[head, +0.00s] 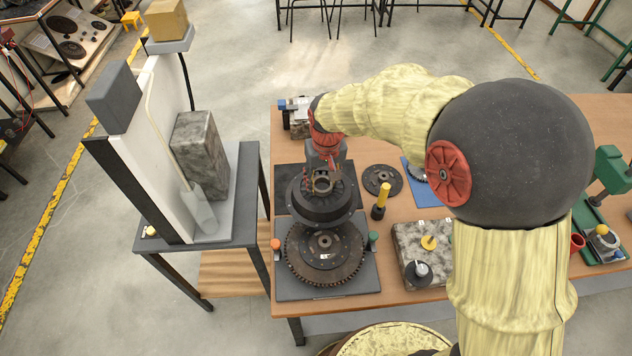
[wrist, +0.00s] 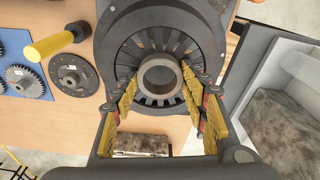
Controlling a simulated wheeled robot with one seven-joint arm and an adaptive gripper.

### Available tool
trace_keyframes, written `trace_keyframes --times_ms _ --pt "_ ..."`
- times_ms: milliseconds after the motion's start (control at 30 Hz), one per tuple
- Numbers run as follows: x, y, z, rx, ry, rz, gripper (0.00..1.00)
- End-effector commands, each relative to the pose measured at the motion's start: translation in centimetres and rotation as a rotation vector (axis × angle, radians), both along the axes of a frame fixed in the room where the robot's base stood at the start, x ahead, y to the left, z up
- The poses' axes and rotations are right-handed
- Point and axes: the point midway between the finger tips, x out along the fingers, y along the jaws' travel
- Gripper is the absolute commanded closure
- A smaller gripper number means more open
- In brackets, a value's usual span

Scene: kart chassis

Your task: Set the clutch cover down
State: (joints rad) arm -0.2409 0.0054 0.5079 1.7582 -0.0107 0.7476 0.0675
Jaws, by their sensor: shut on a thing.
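The clutch cover (head: 304,207) is a dark round casting with a raised central ring. My gripper (head: 322,180) points down and is shut on the cover at this ring. In the wrist view my gripper (wrist: 160,78) has its two yellow-padded fingers on either side of the ring, and the cover (wrist: 115,45) fills the upper middle with its radial spring fingers showing. In the head view the cover overlaps the far edge of the toothed flywheel (head: 325,268), which lies on a grey plate (head: 297,291). The height of the gap below the cover is hard to tell.
A dark mat (head: 287,176) lies behind the cover. Right of it are a clutch disc (head: 382,180), a yellow-handled tool (head: 383,195) and a stone-like block (head: 405,240). Orange (head: 275,244) and green (head: 373,237) knobs flank the flywheel. A grey stand (head: 240,200) is left.

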Motion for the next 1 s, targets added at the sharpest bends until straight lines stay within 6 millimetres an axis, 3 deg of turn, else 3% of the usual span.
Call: trace_keyframes --times_ms 167,567,1000 --pt "1.4 0.4 -0.2 0.000 -0.002 0.019 1.00" --pt "8.0 2.0 -3.3 0.000 -0.004 0.019 1.00" --pt "12.9 3.2 -8.4 0.001 -0.005 0.019 1.00"
